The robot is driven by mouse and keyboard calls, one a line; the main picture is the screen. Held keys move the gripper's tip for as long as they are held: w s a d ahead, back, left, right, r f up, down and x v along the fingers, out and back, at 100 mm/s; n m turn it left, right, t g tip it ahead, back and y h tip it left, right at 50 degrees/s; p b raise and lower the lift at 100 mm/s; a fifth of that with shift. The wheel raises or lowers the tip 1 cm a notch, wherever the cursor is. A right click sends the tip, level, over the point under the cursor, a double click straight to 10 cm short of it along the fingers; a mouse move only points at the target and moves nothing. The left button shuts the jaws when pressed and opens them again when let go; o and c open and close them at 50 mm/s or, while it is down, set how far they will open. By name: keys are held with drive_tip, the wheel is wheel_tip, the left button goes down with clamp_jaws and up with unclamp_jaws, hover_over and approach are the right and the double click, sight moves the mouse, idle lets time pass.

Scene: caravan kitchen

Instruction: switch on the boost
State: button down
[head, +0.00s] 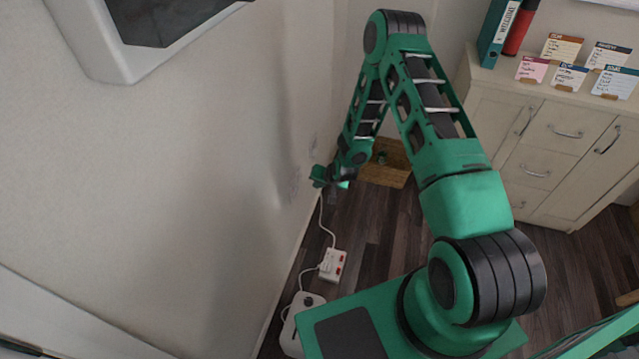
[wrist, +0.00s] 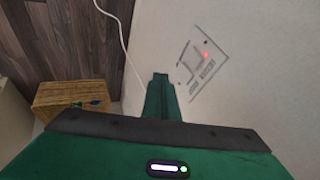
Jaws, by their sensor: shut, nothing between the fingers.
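A flat panel (wrist: 201,62) with grey markings is on the pale wall in the wrist view, and a small red light glows on it. Its lettering is too small to read, so I cannot tell whether it is the boost control. Faint markings also show on the wall in the head view (head: 294,184), just left of my gripper. My gripper (head: 321,177) is shut and empty close to the wall. In the wrist view its fingers (wrist: 160,78) lie just left of the panel. I cannot tell whether they touch the wall.
A wicker basket (head: 385,172) is beyond my gripper. A cream cabinet (head: 545,150) stands at right.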

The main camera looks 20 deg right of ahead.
sight(299, 183)
drive_tip(key=w+a+f, duration=0.3)
drive_tip(key=w, duration=0.1)
drive_tip(key=shift+w+a+f, duration=0.25)
drive_tip(key=shift+a+f, duration=0.1)
drive_tip(key=shift+f, duration=0.05)
drive_tip(key=shift+w+a+f, duration=0.2)
drive_tip(key=shift+a+f, duration=0.05)
drive_tip(key=shift+f, duration=0.1)
drive_tip(key=shift+a+r, duration=0.1)
drive_tip(key=shift+r, duration=0.1)
